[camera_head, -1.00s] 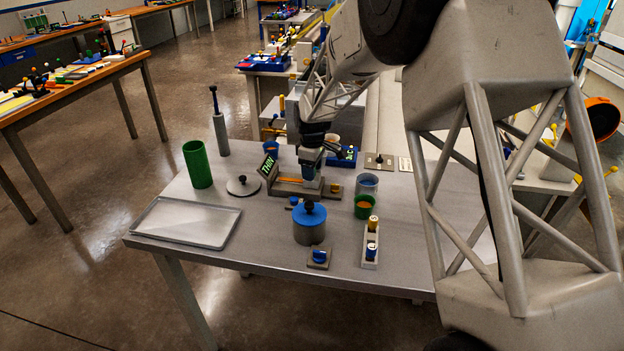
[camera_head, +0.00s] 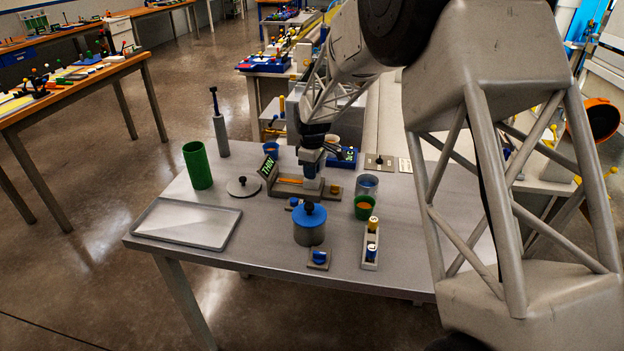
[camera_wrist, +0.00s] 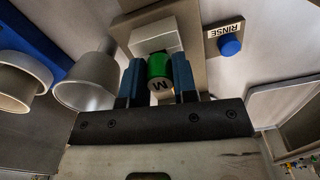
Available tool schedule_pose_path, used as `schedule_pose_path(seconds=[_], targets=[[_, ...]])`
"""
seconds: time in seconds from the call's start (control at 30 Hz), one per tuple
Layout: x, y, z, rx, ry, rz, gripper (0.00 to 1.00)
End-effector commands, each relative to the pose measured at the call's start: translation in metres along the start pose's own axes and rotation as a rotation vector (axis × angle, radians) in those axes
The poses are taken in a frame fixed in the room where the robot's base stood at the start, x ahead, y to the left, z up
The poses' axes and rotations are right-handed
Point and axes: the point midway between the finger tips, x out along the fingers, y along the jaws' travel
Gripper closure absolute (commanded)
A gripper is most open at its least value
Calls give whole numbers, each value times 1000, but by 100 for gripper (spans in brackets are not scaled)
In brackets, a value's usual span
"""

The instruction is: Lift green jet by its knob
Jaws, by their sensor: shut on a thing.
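In the wrist view, the green jet's knob (camera_wrist: 159,67), a short green cylinder with a dark "M" on its end, sits between the blue fingers of my gripper (camera_wrist: 158,82). The fingers are shut on its two sides. A pale block (camera_wrist: 155,38) on a grey base shows directly beyond the knob. The rest of the jet is hidden. The knob cannot be made out there.
A blue button (camera_wrist: 229,46) labelled "RINSE" is near the knob.

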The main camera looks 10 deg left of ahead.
Motion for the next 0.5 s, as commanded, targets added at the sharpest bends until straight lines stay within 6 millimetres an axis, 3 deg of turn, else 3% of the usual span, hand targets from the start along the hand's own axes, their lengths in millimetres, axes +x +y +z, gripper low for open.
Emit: schedule_pose_path(seconds=[0.27,0.5], targets=[[-5,0,0,0,0,0,97],[-28,0,0,0,1,2,97]])
